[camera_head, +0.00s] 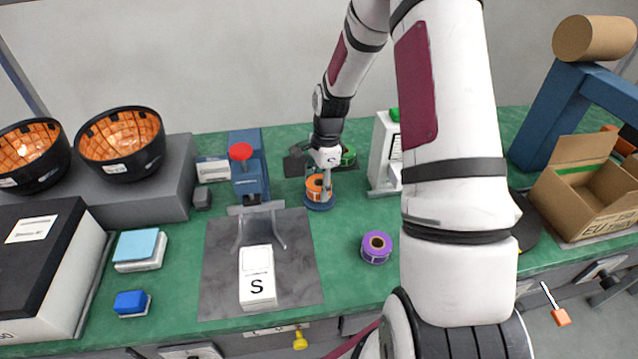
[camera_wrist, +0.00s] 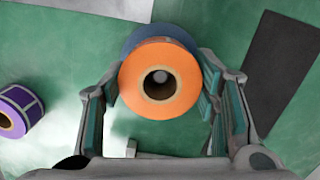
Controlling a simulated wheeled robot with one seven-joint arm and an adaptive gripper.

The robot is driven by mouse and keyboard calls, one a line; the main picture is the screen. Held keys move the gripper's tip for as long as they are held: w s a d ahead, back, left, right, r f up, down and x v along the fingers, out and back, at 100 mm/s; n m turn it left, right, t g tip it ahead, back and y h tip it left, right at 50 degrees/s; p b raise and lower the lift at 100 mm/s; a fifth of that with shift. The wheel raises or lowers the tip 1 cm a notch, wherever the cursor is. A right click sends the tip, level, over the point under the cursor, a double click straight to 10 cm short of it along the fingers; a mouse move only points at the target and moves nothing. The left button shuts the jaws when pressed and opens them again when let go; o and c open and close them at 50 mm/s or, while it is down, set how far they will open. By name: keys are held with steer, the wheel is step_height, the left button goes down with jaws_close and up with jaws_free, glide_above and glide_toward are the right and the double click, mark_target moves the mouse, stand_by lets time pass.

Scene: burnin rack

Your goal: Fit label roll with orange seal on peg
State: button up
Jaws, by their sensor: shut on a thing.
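The label roll with the orange seal (camera_wrist: 160,104) is between the two fingers of my gripper (camera_wrist: 163,98) in the wrist view, its orange face and core hole towards the camera. A grey-white end shows inside the core hole. In the head view the orange roll (camera_head: 315,186) is at a round blue base (camera_head: 320,204) on the green bench, under my gripper (camera_head: 322,180). The blue base also shows behind the roll in the wrist view (camera_wrist: 152,33). My gripper is shut on the roll. How far down the roll sits is hard to tell.
A purple label roll (camera_head: 377,246) lies on the bench to the right. A blue press with a red knob (camera_head: 241,152) stands left, with a white S box (camera_head: 257,278) on the grey mat (camera_head: 216,262). An open carton (camera_head: 565,205) is at right.

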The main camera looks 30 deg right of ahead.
steer(key=shift+f+b, duration=0.3)
steer(key=shift+f, duration=0.35)
steer(key=o, duration=1.3)
steer(key=shift+c, duration=0.2)
steer(key=shift+w+r, duration=0.15)
steer(key=shift+w, duration=0.05)
